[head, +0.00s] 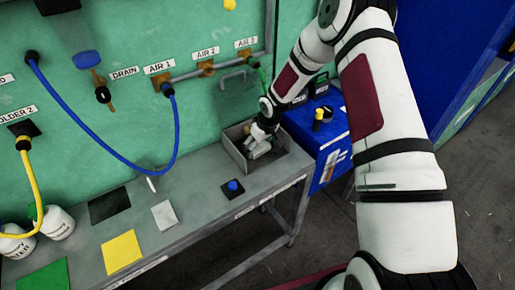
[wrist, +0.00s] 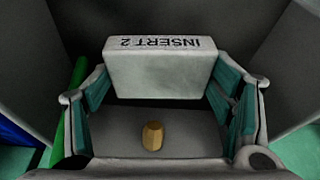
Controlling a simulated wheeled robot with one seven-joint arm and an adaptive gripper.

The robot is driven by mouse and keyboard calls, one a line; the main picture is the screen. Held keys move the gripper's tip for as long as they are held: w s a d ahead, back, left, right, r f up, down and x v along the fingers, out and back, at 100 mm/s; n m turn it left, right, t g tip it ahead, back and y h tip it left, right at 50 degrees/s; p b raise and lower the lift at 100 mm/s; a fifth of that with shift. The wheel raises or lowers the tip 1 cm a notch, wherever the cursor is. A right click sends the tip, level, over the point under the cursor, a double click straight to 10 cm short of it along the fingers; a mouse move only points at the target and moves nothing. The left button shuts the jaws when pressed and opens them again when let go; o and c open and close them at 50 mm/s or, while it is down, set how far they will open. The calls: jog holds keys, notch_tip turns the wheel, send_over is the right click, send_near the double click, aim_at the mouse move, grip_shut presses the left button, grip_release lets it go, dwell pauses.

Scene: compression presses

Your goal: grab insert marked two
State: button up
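A light grey block labelled "INSERT 2" (wrist: 160,72) lies between the far ends of my gripper's fingers in the wrist view; its label reads upside down. My gripper (wrist: 163,100) is spread wide, with one teal-padded finger on each side of the block. I cannot tell whether the pads touch it. Below the block is a flat grey surface with a short brass-coloured peg (wrist: 152,136). In the head view my gripper (head: 258,147) reaches down into an open grey bin (head: 236,158) on the bench, which hides most of the insert.
The grey bench (head: 190,200) carries a blue button (head: 233,187) and coloured squares. A blue hose (head: 110,155) hangs from the green wall behind. A blue cabinet (head: 325,135) stands right of the bin. The bin's walls stand close around my gripper.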

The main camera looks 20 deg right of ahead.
jog(key=c, duration=0.5)
jog(key=shift+o, duration=0.2)
jog(key=shift+r, duration=0.15)
